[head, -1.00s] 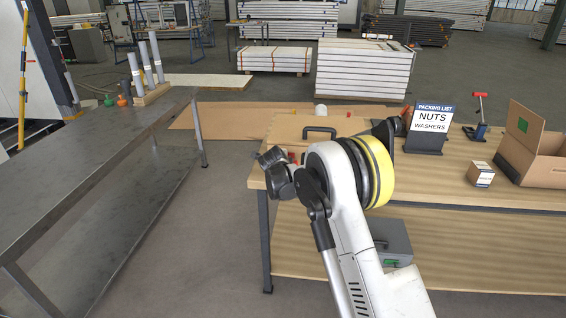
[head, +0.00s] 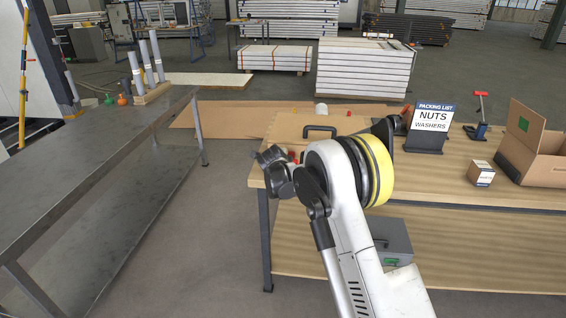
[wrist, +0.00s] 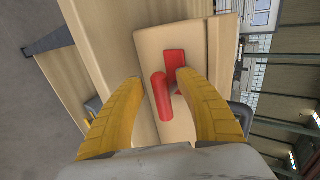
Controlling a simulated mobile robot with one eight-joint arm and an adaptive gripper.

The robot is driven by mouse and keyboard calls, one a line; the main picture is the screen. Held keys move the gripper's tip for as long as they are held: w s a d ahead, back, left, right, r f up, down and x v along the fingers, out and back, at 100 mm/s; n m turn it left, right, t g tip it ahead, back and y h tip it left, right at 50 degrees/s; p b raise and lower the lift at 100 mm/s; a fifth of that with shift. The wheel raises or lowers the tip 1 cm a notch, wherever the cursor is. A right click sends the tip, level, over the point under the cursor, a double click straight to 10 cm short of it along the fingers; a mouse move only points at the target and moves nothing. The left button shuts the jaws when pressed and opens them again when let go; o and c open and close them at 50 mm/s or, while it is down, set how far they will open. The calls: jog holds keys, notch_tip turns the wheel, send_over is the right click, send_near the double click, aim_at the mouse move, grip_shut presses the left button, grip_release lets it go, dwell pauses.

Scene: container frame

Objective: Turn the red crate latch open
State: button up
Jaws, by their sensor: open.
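The red crate latch (wrist: 162,97) shows in the wrist view as a rounded red bar beside a red plate (wrist: 174,62) on the pale tan crate face (wrist: 150,45). My gripper (wrist: 160,78) is open, with one yellow finger on each side of the latch bar. The right finger is close to the bar and the plate; I cannot tell whether it touches. In the head view my wrist and arm hide most of the latch. Only a small red bit (head: 292,157) shows beside my wrist.
A tan surface with a black handle (head: 320,131) lies behind my wrist. A packing list sign (head: 433,118), a small box (head: 481,173), an open carton (head: 548,165) and a red-handled tool (head: 480,110) stand to the right. A grey case (head: 385,243) sits on the lower shelf.

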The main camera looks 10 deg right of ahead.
jog(key=v, duration=1.1)
jog(key=shift+s+r, duration=0.15)
jog(key=shift+s, duration=0.2)
jog(key=shift+a, duration=0.15)
jog(key=s+d+r+n+g, duration=0.1)
jog(key=s+d+r+n, duration=0.15)
jog(key=s, duration=0.45)
jog(key=s+d+r+n+y, duration=0.1)
jog(key=s+r+n, duration=0.3)
jog(key=s, duration=0.3)
jog(key=s+d+r+n+g, duration=0.1)
jog(key=s+d+r+n, duration=0.1)
jog(key=s+r+n, duration=0.3)
jog(key=s+f+n+y, duration=0.1)
jog(key=s+f+n, duration=0.1)
jog(key=s, duration=0.6)
jog(key=s+f+n+g, duration=0.1)
jog(key=s+n, duration=0.3)
jog(key=s, duration=0.5)
jog(key=s+f+n+y, duration=0.1)
jog(key=s+n, duration=0.3)
jog(key=s, duration=0.5)
jog(key=shift+s+f+g+y, duration=0.2)
jog(key=shift+f+g+y, duration=0.1)
jog(key=shift+f, duration=0.5)
